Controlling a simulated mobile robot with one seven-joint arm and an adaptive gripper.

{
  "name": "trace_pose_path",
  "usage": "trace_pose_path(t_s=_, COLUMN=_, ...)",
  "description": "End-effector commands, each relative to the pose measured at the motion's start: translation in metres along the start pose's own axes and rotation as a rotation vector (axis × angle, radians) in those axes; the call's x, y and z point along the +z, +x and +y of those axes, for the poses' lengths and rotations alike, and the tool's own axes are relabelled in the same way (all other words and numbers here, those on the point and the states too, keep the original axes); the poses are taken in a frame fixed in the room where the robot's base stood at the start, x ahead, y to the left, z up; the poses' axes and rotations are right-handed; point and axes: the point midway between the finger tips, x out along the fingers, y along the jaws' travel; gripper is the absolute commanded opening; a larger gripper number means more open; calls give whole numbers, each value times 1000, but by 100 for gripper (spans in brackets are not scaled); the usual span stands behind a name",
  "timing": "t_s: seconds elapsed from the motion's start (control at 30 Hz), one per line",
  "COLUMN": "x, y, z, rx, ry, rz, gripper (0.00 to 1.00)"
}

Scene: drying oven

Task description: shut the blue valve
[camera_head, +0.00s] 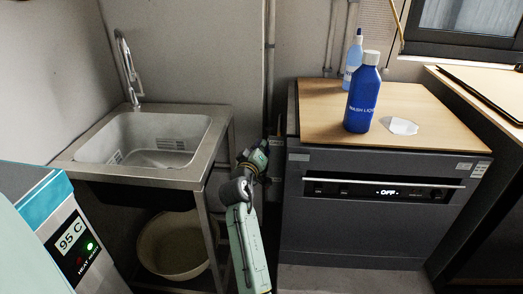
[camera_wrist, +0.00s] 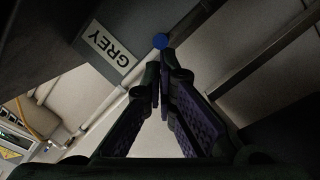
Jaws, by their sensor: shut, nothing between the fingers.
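In the wrist view a small round blue part (camera_wrist: 160,41), which looks like the blue valve, shows just beyond my fingertips, beside a pale pipe. I cannot make out its handle or how far it is turned. My gripper (camera_wrist: 160,82) is shut and empty, its fingertips close below the blue part in the picture; whether they touch it I cannot tell. In the head view my gripper (camera_head: 262,147) is low in the gap between the sink stand and the dark appliance. The valve cannot be made out there.
A label reading GREY (camera_wrist: 109,45) is beside the pipe. The sink (camera_head: 150,140) stands left of the gap, with a pale basin (camera_head: 172,243) beneath. The dark appliance (camera_head: 375,225), showing OFF, is on the right; a blue wash bottle (camera_head: 362,98) stands on its wooden top (camera_head: 420,105).

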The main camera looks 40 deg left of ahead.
Motion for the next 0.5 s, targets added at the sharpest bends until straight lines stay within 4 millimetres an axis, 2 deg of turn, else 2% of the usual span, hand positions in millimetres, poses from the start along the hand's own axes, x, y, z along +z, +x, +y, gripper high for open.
trace_pose_path(t_s=0.5, x=9, y=-1, z=-7, rx=59, ry=14, rz=59, gripper=0)
